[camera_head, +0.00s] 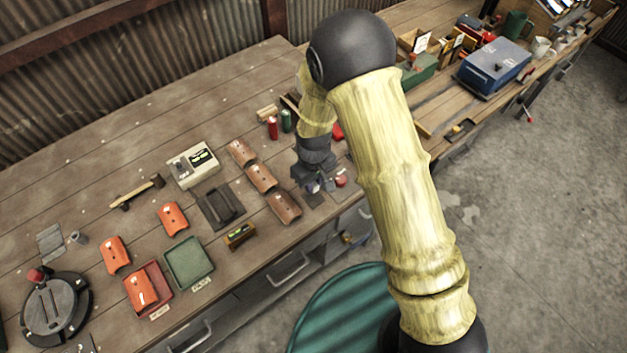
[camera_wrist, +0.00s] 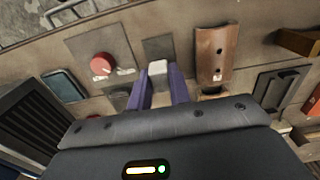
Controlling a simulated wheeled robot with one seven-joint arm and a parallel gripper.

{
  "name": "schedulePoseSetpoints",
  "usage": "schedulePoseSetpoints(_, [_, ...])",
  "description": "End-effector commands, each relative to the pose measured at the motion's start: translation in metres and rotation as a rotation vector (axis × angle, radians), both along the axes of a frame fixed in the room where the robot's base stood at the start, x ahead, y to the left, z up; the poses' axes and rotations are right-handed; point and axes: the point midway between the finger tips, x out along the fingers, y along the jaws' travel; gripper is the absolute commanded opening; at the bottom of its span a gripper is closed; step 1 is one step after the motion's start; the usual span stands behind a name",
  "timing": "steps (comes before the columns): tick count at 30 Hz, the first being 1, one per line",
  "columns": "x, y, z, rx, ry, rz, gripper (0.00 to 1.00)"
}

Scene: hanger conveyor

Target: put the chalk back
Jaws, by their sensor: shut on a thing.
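My gripper (camera_head: 314,187) is low over the near edge of the bench, right of the copper-coloured curved pieces. In the wrist view its two purple fingers (camera_wrist: 159,82) are shut on a short pale piece, which looks like the chalk (camera_wrist: 157,67). Its pale end shows between the fingertips, above a dark square patch (camera_wrist: 158,47) on the bench. I cannot tell whether it touches the surface. A red round thing (camera_wrist: 102,64) lies on a grey plate (camera_wrist: 122,48) left of the fingers, with small whitish bits at its lower edge.
A copper curved piece (camera_wrist: 215,52) lies close right of the fingers. In the head view are a dark tray (camera_head: 222,207), a small wooden box (camera_head: 239,235), a beige device (camera_head: 193,165) and red and green cylinders (camera_head: 272,128). Bare wood (camera_head: 100,150) lies at the back left.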

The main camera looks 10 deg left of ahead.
Motion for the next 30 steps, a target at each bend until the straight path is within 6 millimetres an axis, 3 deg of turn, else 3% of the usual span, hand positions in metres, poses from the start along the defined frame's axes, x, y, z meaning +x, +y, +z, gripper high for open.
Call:
schedulePoseSetpoints(15, [0.0, 0.0, -0.044, 0.0, 0.0, 0.001, 0.0])
schedulePoseSetpoints(29, [0.0, 0.0, -0.05, 0.0, 0.0, 0.0, 0.0])
schedulePoseSetpoints(30, [0.0, 0.0, -0.05, 0.0, 0.0, 0.0, 0.21])
